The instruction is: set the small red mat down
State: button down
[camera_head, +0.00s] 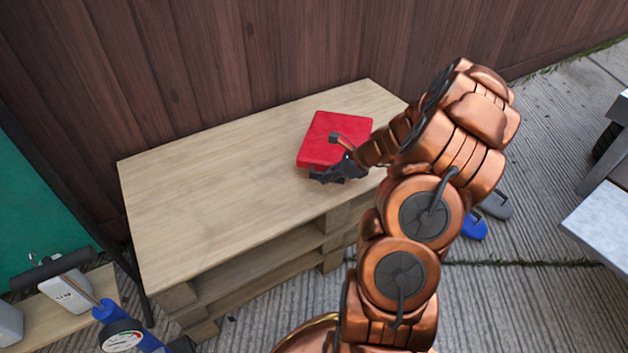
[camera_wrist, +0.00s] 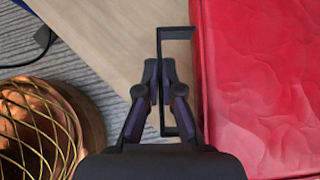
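The small red mat (camera_head: 335,139) lies flat over the right part of the light wooden pallet table (camera_head: 210,190). I cannot tell whether it touches the wood. In the wrist view the mat (camera_wrist: 262,85) fills the right side, and a thin dark rectangular handle (camera_wrist: 177,33) stands out from its left edge. My gripper (camera_head: 338,172) is at the mat's near edge. In the wrist view my gripper's fingertips (camera_wrist: 160,68) are close together, with the handle's outer bar between them. The arm hides a little of the mat's right side.
A dark wooden fence (camera_head: 180,60) stands behind the table. The table's left and middle top is clear. Blue slippers (camera_head: 474,228) lie on the ground to the right. A pump with a gauge (camera_head: 122,336) and a white canister (camera_head: 66,292) are at lower left. A grey surface (camera_head: 600,225) is at right.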

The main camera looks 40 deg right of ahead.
jog(key=w, duration=0.4)
jog(key=shift+w+a+f+b, duration=0.2)
jog(key=shift+a+b, duration=0.2)
jog(key=shift+w+a+f, duration=0.1)
jog(key=shift+w+f, duration=0.15)
jog(key=shift+f, duration=0.05)
notch_tip(320, 180, down, 3)
jog(key=shift+f+b, duration=0.1)
jog(key=shift+b, duration=0.95)
jog(key=c, duration=1.8)
grip_release()
jog(key=o, duration=0.5)
